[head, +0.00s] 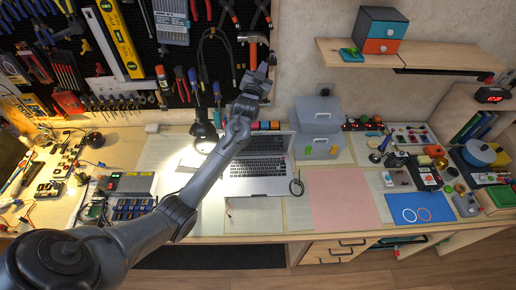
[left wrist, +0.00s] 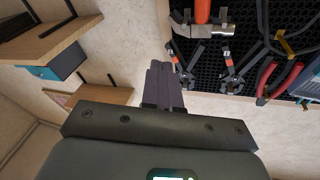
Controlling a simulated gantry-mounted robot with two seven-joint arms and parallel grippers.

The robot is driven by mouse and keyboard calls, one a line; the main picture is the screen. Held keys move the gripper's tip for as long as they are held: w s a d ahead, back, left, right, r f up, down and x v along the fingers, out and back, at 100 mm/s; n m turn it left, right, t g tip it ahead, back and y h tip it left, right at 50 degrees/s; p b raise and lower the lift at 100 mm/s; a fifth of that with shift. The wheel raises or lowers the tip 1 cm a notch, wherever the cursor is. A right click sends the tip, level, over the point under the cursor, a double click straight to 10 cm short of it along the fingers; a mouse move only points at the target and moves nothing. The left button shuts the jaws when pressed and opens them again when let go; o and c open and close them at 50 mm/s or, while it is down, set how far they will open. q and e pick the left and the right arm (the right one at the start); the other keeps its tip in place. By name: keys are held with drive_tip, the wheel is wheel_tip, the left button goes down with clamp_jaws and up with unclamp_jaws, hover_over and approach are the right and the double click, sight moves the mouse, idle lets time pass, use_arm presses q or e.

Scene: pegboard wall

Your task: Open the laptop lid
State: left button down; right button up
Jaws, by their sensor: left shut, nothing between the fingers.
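The laptop (head: 259,185) stands on the middle of the workbench, with its silver base and keyboard facing up. Its lid (head: 266,145) is raised at the back, with the dark screen showing; my left forearm covers the laptop's left part. My left gripper (head: 263,70) is high above and behind the laptop, in front of the wall near the hammer. In the left wrist view its fingers (left wrist: 163,86) are together with nothing between them. It is apart from the laptop, which does not show in that view. My right gripper is not in view.
The pegboard (head: 150,45) with hanging tools, including a hammer (head: 253,50), is close to my left gripper. A desk lamp (head: 204,135) stands left of the laptop, and a grey box (head: 318,118) behind right. A pink mat (head: 340,198) lies clear at right.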

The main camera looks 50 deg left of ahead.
use_arm(q)
drive_tip(key=s+d+f+n+g+y+b, duration=0.3)
drive_tip(key=s+d+f+n+y+b, duration=0.6)
drive_tip(key=s+f+b, duration=0.5)
drive_tip(key=m+h+b, duration=0.2)
drive_tip(key=h+b, duration=0.2)
drive_tip(key=b, duration=0.2)
approach(258, 133)
drive_tip(key=b+x, duration=0.2)
drive_tip(key=x, duration=0.4)
drive_tip(key=shift+w+a+r, duration=0.15)
drive_tip(key=shift+w+a, duration=0.05)
drive_tip(key=shift+a, duration=0.1)
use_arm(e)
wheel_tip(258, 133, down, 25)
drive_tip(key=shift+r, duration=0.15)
